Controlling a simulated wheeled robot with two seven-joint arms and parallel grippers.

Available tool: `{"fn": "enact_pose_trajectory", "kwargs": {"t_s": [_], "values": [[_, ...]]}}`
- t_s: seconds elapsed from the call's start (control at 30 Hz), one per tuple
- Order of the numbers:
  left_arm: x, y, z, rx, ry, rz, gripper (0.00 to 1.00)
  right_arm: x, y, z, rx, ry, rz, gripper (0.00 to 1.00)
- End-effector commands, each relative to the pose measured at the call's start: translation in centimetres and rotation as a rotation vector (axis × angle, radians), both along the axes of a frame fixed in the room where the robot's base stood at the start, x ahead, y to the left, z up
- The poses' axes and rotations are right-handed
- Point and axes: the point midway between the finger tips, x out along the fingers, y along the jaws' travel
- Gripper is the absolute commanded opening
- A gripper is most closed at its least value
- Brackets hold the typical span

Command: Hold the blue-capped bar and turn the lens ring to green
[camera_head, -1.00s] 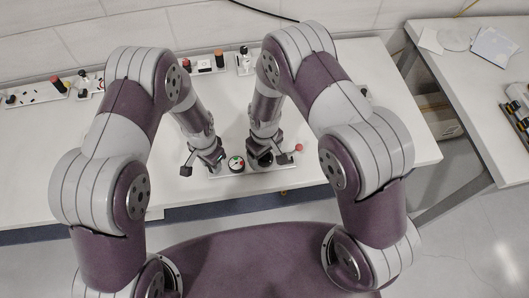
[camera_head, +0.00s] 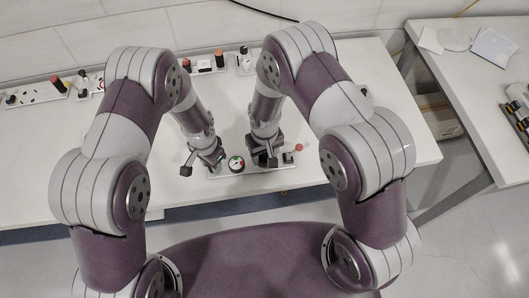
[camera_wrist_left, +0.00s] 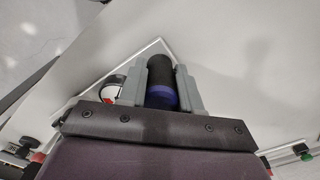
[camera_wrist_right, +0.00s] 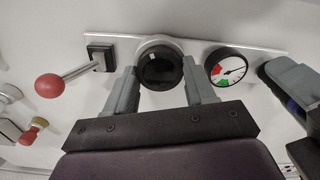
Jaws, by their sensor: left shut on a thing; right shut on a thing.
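The blue-capped bar (camera_wrist_left: 160,72) is a black cylinder with a blue end, seen in the left wrist view. My left gripper (camera_wrist_left: 162,85) is shut on it, with one finger on each side. The left gripper also shows at the right edge of the right wrist view (camera_wrist_right: 290,78). The lens ring (camera_wrist_right: 160,68) is a round black knob with a pale mark at its top, on a white plate. My right gripper (camera_wrist_right: 160,85) is shut around it. In the head view the right gripper (camera_head: 263,160) hides the ring.
A round dial (camera_wrist_right: 226,66) with red and green sectors and a needle sits between the two grippers. A red-balled lever (camera_wrist_right: 50,85) stands on the plate's other side. Several other fixtures (camera_head: 205,65) stand along the back of the white table (camera_head: 340,90).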

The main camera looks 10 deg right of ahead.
Motion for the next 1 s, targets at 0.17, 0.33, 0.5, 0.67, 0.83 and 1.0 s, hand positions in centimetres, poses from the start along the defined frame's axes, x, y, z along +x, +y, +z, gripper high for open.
{"fn": "enact_pose_trajectory", "kwargs": {"t_s": [0.17, 0.33, 0.5, 0.67, 0.83, 1.0], "values": [[-0.01, 0.03, 0.01, 0.001, 0.001, 0.001, 0.00, 0.04, -0.01, 0.05, 0.000, -0.001, -0.155, 0.24], [-0.02, 0.02, 0.01, 0.001, 0.001, 0.001, 0.00, 0.03, -0.01, 0.05, 0.000, -0.001, -0.296, 0.24], [-0.03, 0.03, 0.00, 0.001, 0.001, 0.001, 0.00, 0.02, -0.01, 0.05, 0.000, 0.000, -0.410, 0.24], [-0.03, 0.03, 0.00, 0.001, 0.001, 0.001, 0.00, 0.01, -0.02, 0.04, 0.000, 0.000, -0.489, 0.24], [-0.03, 0.03, 0.00, 0.001, 0.001, 0.001, 0.00, 0.02, -0.03, 0.05, 0.000, 0.000, -0.541, 0.24], [-0.03, 0.03, 0.00, 0.001, 0.001, 0.001, 0.00, 0.03, -0.02, 0.05, 0.000, 0.000, -0.563, 0.24]]}}
